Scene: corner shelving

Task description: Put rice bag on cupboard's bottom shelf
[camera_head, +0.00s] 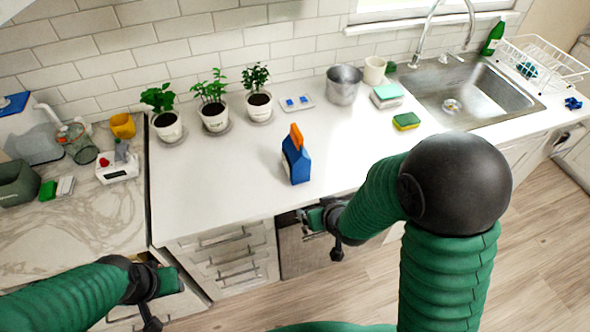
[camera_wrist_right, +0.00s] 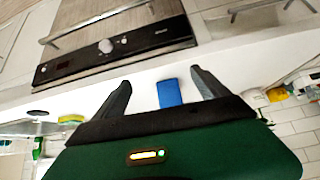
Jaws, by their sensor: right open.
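A blue packet with an orange top (camera_head: 297,160), which looks like the rice bag, stands upright on the white counter near its front. In the right wrist view its blue side (camera_wrist_right: 170,93) shows between my finger tips, beyond them. My right gripper (camera_head: 305,219) is open and empty, in front of the counter's front edge and apart from the bag. Its two spread fingers show in the right wrist view (camera_wrist_right: 160,78). My left gripper (camera_head: 172,281) is at the lower left, far from the bag; its fingers are not clear. I cannot make out an open cupboard shelf.
Drawers (camera_head: 228,258) sit under the counter (camera_head: 225,180), and an oven (camera_wrist_right: 120,45) shows in the right wrist view. Potted plants (camera_head: 213,116), a metal pot (camera_head: 343,86), a sponge (camera_head: 406,121) and the sink (camera_head: 465,95) lie behind. The counter around the bag is clear.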

